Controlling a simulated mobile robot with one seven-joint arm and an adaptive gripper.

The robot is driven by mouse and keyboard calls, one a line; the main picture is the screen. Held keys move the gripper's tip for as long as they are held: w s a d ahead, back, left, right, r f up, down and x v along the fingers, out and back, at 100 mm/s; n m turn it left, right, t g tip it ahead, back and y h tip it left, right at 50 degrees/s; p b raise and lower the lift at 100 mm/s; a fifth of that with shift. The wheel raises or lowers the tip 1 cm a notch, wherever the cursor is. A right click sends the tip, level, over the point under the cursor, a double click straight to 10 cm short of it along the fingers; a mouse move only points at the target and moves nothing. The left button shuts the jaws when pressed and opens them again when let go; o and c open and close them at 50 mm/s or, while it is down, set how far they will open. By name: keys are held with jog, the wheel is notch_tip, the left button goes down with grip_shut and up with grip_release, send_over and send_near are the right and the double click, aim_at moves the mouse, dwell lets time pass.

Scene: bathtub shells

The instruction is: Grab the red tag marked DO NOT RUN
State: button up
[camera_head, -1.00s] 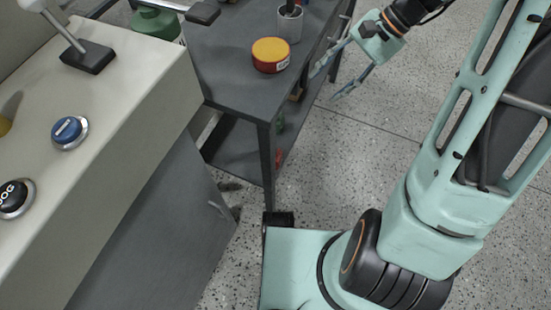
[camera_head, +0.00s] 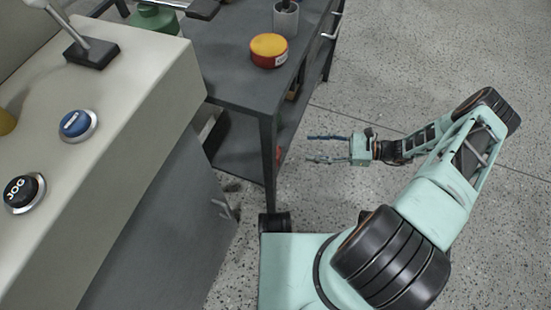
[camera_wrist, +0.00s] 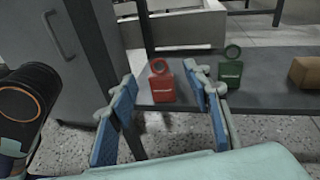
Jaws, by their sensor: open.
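A red tag (camera_wrist: 161,84) with a ring-shaped top stands on the lower shelf (camera_wrist: 265,97) of the grey cart in the wrist view. It shows between my fingers and beyond their tips; its pale lettering is too small to read. In the head view, a small part of the red tag (camera_head: 278,153) shows beside the cart's front leg. My gripper (camera_head: 309,148) is open and empty, to the right of the cart at about shelf height, with its fingers pointing left at it. Its blue-padded fingers (camera_wrist: 160,80) spread on either side of the red tag in the wrist view.
A similar green tag (camera_wrist: 230,78) stands right of the red one, beyond my right finger. A brown box (camera_wrist: 308,73) lies farther right. The cart's dark front leg (camera_head: 267,165) stands close left of the red tag. A red-and-yellow round container (camera_head: 269,50) sits on the cart's top.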

aim_at(278, 155)
jog(key=a+f+m+t, duration=0.1)
jog(key=a, duration=0.3)
jog(key=a+f+m+b, duration=0.1)
jog(key=a+f, duration=0.1)
jog(key=a, duration=0.2)
jog(key=w+a+f+m+t+y, duration=0.1)
jog(key=a, duration=0.3)
jog(key=shift+a+f+t+b, duration=0.1)
jog(key=shift+f+t+b, duration=0.2)
jog(key=shift+f+b, duration=0.1)
jog(key=shift+r, duration=0.1)
jog(key=shift+c, duration=0.5)
jog(key=c, duration=0.6)
jog(key=shift+c, duration=0.2)
